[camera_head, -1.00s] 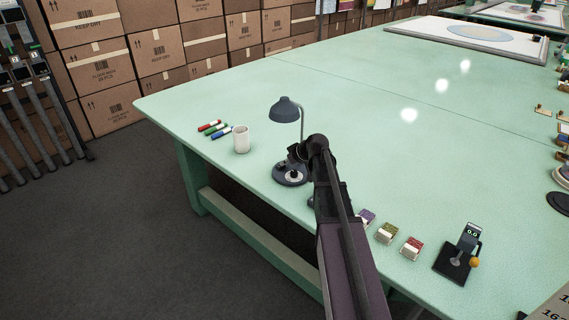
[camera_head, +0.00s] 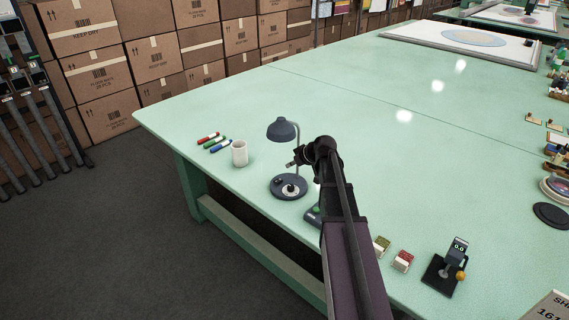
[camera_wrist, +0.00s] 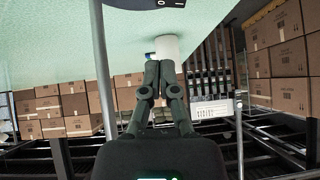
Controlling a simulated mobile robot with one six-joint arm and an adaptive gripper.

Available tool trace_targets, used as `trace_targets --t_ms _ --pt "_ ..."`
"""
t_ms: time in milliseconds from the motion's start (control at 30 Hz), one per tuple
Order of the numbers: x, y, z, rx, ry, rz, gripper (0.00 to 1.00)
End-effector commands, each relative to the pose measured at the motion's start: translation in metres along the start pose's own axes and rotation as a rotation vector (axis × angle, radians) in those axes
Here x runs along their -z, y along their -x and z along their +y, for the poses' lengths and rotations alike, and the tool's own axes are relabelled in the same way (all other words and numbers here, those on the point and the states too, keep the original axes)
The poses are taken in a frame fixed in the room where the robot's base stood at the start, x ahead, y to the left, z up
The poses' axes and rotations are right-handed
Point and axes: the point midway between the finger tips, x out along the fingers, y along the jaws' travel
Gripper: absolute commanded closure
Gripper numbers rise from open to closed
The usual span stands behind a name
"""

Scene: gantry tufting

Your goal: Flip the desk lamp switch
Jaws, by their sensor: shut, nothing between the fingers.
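The desk lamp (camera_head: 283,132) stands near the left front edge of the green table. It has a dark blue-grey shade, a thin curved stem and a round base (camera_head: 276,190). A pale round plate with a dark switch (camera_head: 291,189) sits on the base. In the wrist view, the edge of the lamp base (camera_wrist: 135,4) and part of the switch with white marks (camera_wrist: 170,3) show at the top. My gripper (camera_head: 292,163) is just above the base, beside the stem, apart from the switch. In the wrist view its fingers (camera_wrist: 165,66) are together and empty.
A dark device with a green button (camera_head: 313,215) is partly hidden by my arm. The table's middle is clear.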

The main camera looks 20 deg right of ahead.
Motion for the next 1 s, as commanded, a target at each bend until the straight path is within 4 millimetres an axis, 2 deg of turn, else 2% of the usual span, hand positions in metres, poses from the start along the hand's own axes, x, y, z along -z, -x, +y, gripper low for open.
trace_targets --t_ms 100,400,600,1000 --pt "0.003 0.018 0.0 0.0 0.0 0.0 1.0" --pt "0.002 0.047 0.002 0.0 0.001 -0.001 1.0" --pt "0.001 0.054 0.003 0.001 0.002 -0.001 1.0" --pt "0.001 0.055 0.003 0.003 0.002 -0.001 1.0"
